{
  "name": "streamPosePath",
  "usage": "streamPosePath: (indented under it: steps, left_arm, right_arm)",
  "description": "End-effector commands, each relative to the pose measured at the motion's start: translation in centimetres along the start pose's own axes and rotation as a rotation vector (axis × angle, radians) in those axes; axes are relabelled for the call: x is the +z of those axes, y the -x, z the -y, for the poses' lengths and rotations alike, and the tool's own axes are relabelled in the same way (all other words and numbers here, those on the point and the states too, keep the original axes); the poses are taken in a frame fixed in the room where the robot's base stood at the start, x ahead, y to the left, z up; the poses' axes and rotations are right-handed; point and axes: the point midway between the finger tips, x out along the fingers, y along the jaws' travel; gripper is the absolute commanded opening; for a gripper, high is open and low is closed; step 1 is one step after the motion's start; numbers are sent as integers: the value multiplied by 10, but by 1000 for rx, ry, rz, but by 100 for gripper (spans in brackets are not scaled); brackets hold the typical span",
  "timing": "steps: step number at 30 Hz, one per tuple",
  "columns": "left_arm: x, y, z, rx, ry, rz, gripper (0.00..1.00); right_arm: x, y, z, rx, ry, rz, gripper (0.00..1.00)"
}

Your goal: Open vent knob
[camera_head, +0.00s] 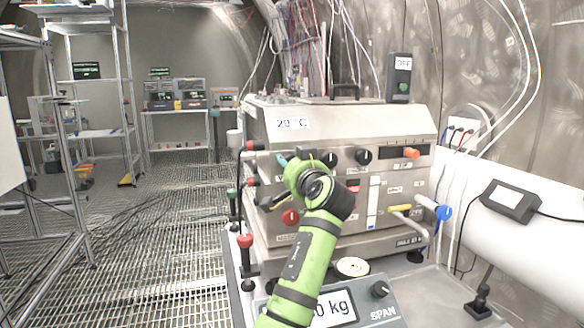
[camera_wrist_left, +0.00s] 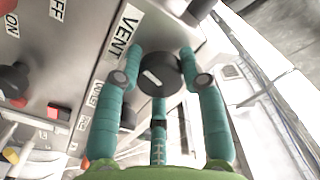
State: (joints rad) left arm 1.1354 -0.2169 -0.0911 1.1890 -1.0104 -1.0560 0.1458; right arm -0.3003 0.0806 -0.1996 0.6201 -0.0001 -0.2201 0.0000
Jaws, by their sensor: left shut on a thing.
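The vent knob (camera_wrist_left: 160,78) is a round black knob with a white mark, on the machine's panel beside a "VENT" label (camera_wrist_left: 124,31) in the left wrist view. My left gripper (camera_wrist_left: 163,65) has its teal fingers around the knob, shut on it from both sides, with a third finger below. In the head view my left gripper (camera_head: 284,159) is at the upper left of the steel machine (camera_head: 345,125). My green arm and wrist cover part of the panel there, so the vent knob is not clear in that view. My right gripper is not in view.
A scale reading "kg" (camera_head: 337,305) stands in front. Shelves (camera_head: 95,80) line the left.

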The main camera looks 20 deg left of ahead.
Motion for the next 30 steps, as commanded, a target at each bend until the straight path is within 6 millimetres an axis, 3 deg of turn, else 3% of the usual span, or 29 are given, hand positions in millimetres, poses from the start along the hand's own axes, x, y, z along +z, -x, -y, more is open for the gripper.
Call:
streamPosePath:
  steps: [13,14,15,16,26,30]
  left_arm:
    - [0,0,1,-1,11,0,7]
    - [0,0,1,-1,10,0,44]
    - [0,0,1,-1,10,0,60]
    - [0,0,1,-1,10,0,64]
    - [0,1,0,0,9,0,64]
    - [0,13,-2,2,11,0,64]
  right_arm:
    - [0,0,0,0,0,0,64]
    - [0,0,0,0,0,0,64]
    - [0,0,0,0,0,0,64]
    - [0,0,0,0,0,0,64]
    - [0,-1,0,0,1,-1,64]
    - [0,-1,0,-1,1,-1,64]
